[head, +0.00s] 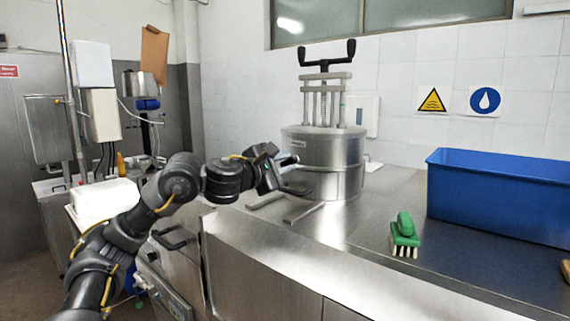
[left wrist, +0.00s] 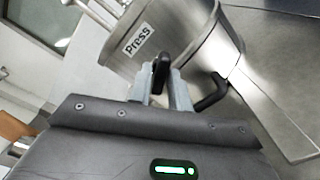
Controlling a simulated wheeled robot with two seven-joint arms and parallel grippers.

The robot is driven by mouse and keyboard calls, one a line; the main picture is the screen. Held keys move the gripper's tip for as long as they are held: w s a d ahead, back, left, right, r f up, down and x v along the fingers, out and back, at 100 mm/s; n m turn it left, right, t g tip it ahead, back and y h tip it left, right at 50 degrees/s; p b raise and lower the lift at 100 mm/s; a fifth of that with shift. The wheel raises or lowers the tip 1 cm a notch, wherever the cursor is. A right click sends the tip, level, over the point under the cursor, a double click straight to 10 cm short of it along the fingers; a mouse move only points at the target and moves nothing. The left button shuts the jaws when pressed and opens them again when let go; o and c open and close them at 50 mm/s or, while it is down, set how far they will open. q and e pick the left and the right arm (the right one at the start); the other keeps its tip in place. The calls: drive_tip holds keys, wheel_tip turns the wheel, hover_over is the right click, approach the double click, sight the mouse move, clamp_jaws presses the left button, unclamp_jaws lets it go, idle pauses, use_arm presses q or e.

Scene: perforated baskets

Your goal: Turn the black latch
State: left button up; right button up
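A steel press pot (head: 335,165) stands on the counter; its "Press" label shows in the left wrist view (left wrist: 138,40). A black bent lever (left wrist: 212,92), which may be the latch, shows low by the pot's wall in the left wrist view. A black end piece (left wrist: 162,68) shows between my fingertips; I cannot tell whether it joins the lever. My left gripper (head: 292,175) is at the pot's left side, its fingers apart; in the left wrist view its fingers (left wrist: 165,88) lie either side of the black end. Contact is unclear. A black handle (head: 325,63) tops the press. My right gripper is out of view.
A blue bin (head: 500,190) and a green brush (head: 404,236) stand on the steel counter (head: 360,240) to the right. The counter between pot and brush is clear. A white container (head: 104,199) is at the left.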

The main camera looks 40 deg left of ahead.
use_arm(q)
drive_tip(key=shift+d, duration=0.1)
clamp_jaws()
drive_tip(key=n, duration=0.4)
drive_tip(key=shift+n, duration=0.4)
drive_tip(key=n, duration=0.3)
drive_tip(key=shift+n, duration=1.9)
